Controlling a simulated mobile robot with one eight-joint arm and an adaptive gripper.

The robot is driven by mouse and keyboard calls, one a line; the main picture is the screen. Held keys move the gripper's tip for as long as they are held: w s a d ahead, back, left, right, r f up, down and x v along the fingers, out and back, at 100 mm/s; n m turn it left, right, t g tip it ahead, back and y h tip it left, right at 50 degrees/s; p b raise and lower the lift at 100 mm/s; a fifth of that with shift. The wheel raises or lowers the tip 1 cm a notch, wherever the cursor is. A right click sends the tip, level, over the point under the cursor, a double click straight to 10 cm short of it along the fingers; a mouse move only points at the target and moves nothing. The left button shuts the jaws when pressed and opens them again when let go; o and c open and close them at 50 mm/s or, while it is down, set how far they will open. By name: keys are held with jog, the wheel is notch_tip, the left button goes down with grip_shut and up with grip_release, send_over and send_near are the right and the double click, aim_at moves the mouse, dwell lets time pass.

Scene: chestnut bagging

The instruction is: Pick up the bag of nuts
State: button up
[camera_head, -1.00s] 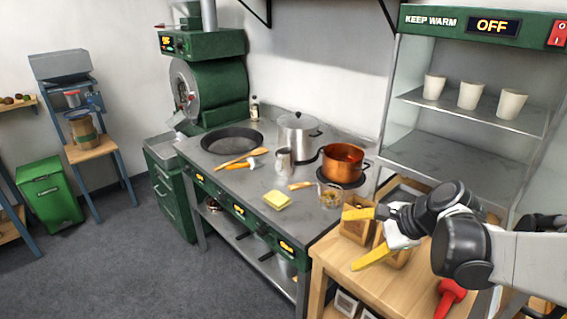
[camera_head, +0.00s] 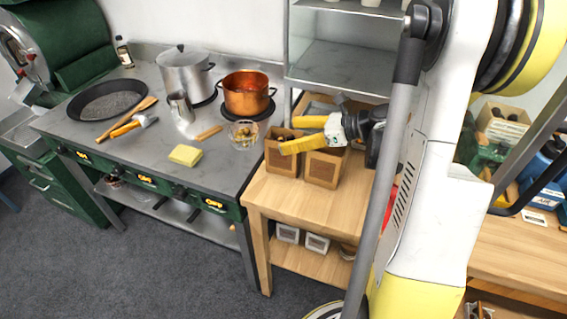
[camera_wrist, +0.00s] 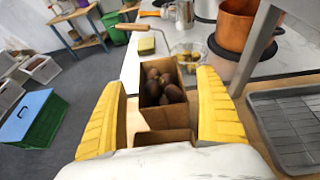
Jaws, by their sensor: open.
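Two brown paper bags stand upright side by side on a wooden table. The left bag (camera_head: 281,160) is open at the top, and in the wrist view this bag (camera_wrist: 180,122) holds several dark brown nuts (camera_wrist: 165,85). The right bag (camera_head: 322,172) stands close beside it. My gripper (camera_head: 288,135) is open, with its yellow fingers reaching left over the tops of the bags. In the wrist view, my gripper (camera_wrist: 162,78) has one finger on each side of the nut-filled bag, and nothing is clamped. A nearer brown bag edge (camera_wrist: 165,137) also shows between the fingers.
The steel counter (camera_head: 215,170) adjoins the table on the left, with a glass bowl (camera_head: 243,134), copper pot (camera_head: 246,92) and sponge (camera_head: 185,155). A grey tray (camera_wrist: 290,125) lies right of the bags. A metal shelf (camera_head: 340,70) rises behind. The table front is clear.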

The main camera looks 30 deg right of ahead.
jog(key=shift+x, duration=1.2)
jog(key=c, duration=1.5)
